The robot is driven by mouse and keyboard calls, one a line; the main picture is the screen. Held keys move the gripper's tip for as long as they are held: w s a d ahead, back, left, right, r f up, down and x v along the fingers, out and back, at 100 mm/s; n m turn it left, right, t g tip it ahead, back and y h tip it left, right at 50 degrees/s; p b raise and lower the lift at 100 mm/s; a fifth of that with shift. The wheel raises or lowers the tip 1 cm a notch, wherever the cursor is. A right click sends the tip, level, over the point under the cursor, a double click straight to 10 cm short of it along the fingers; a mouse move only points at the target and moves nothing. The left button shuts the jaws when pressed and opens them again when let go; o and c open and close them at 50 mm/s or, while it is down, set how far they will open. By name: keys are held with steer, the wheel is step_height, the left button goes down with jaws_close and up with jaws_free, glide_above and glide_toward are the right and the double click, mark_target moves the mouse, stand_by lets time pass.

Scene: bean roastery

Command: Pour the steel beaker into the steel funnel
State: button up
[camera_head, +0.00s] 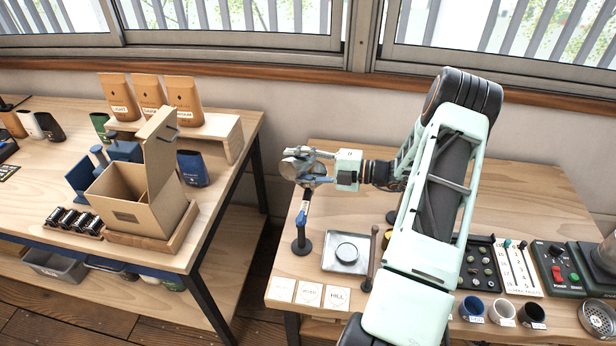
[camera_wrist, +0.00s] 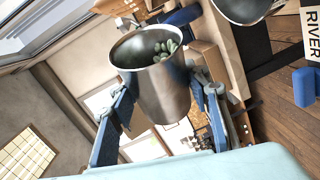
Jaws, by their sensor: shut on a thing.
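The steel beaker (camera_wrist: 165,90) is held between the two fingers of my gripper (camera_wrist: 160,115) in the wrist view. Greenish beans (camera_wrist: 166,50) show inside its mouth. The room looks rolled in that view, so the beaker appears strongly tilted. A steel bowl-shaped rim, apparently the steel funnel (camera_wrist: 243,10), shows at the top right, apart from the beaker and cut by the frame edge. In the head view my gripper (camera_head: 312,166) reaches left over the right table's left edge. The beaker (camera_head: 292,168) is small there, and I cannot clearly separate the funnel from it.
A stand with a black base (camera_head: 302,246) and blue clamp is below my gripper. A square metal tray (camera_head: 346,252) and label cards (camera_head: 309,294) lie nearby. A cardboard box (camera_head: 145,195) stands on the left table. A floor gap (camera_head: 250,290) separates the tables.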

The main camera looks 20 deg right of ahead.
steer(key=shift+w+d+r+m+t+y+p, duration=0.25)
steer(key=shift+d+r+m+p, duration=0.15)
steer(key=shift+m, duration=0.4)
steer(key=shift+w+d+r+m+t+y+p, duration=0.15)
steer(key=shift+d+r+m+t+y+p, duration=0.2)
steer(key=shift+m, duration=0.45)
stand_by(3.7)
